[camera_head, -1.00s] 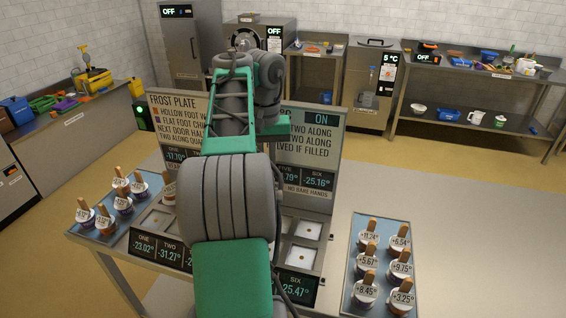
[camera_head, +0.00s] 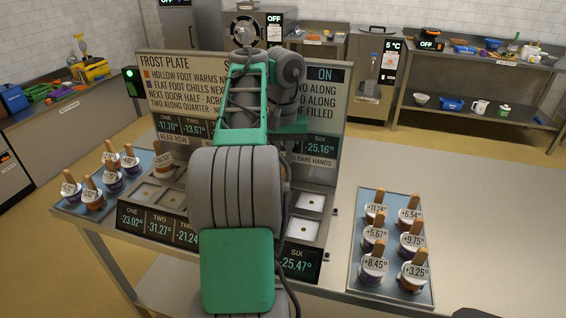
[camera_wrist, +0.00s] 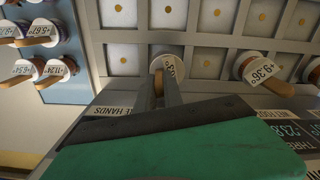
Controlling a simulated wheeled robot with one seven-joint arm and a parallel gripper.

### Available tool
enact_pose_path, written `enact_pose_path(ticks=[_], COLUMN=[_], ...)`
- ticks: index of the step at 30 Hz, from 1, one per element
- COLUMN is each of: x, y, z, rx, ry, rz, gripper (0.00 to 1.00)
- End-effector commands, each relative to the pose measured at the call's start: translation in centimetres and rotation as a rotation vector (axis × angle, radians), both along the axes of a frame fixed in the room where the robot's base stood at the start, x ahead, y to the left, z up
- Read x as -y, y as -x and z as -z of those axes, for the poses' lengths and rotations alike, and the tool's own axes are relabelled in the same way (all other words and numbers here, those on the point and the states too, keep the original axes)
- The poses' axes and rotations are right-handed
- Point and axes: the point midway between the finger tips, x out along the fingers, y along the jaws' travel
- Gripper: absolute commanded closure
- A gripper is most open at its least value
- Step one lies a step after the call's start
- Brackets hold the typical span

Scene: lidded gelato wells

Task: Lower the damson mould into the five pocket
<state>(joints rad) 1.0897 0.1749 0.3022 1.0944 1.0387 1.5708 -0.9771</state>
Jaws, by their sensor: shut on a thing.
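In the head view my arm hides both gripper and held mould.
A labelled mould (camera_wrist: 257,66) stands farther along the rear row. The right tray (camera_head: 358,284) holds several stick moulds; the left tray (camera_head: 70,208) holds several more. The sign board (camera_head: 325,110) stands close behind the rear row. The front-row six pocket (camera_head: 302,230) is bare.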

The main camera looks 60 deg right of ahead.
Motion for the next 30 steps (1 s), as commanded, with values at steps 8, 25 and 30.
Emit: enact_pose_path(ticks=[8,25,30], x=[0.02,0.01,0.01], y=[0.02,0.03,0.02], z=[1.34,1.87,1.73], rx=[0.001,0.001,0.000], ry=[0.002,0.002,0.001], rz=[0.001,0.002,0.002], gripper=[1.00,1.00,0.75])
